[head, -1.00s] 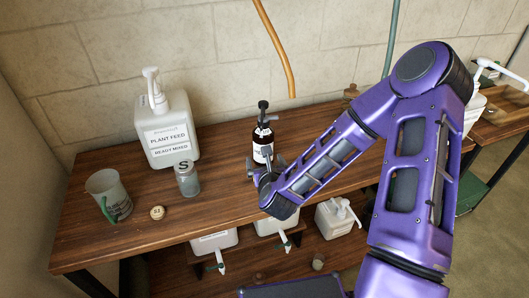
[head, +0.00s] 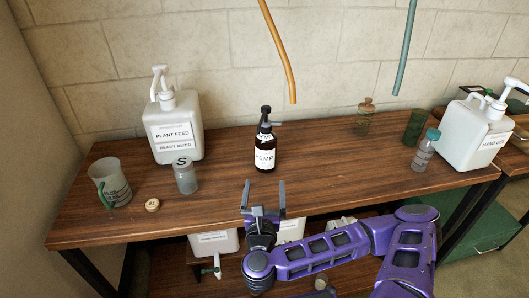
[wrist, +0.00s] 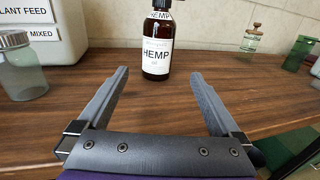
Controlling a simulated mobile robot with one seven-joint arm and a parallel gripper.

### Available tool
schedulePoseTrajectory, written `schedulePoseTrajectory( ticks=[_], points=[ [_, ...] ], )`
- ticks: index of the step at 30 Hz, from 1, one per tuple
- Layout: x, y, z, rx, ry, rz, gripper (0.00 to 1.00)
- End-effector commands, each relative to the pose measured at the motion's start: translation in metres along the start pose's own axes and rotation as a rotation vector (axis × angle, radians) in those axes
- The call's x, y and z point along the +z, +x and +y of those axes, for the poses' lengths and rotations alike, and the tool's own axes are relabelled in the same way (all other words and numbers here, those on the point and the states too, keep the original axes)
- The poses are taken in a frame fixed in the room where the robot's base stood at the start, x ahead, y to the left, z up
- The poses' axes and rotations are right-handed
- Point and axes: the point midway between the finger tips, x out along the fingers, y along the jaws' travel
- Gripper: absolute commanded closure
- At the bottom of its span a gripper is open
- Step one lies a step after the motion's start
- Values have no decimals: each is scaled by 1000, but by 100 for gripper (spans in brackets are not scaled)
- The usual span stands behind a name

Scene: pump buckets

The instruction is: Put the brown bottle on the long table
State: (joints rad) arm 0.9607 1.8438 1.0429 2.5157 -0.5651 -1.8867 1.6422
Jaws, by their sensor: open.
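The brown bottle (head: 265,150), with a black pump top and a white label reading HEMP, stands upright on the long wooden table (head: 325,164), towards the back near its middle. It also shows in the wrist view (wrist: 158,42), straight ahead beyond the fingertips, with its top cut off. My gripper (head: 264,190) is at the table's front edge, with its fingers apart and nothing between them. In the wrist view my gripper (wrist: 159,80) has a clear gap to the bottle.
Left on the table are a white PLANT FEED jug (head: 172,130), a small S jar (head: 185,176), a cup (head: 108,182) and a round lid (head: 152,205). Right are glass bottles (head: 424,150) and a white pump jug (head: 476,133). Two hoses (head: 278,50) hang above. Wood between is clear.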

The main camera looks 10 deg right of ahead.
Motion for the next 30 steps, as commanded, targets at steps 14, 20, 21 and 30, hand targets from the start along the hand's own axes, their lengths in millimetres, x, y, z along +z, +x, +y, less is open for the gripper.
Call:
schedulePoseTrajectory(
  ticks=[14,20,21,30],
  points=[
    [0,98,0,0,-2,-1,0],
    [0,114,1,2,-1,1,0],
    [0,117,1,2,-1,0,0],
    [-3,157,4,1,-2,-1,0]
  ],
)
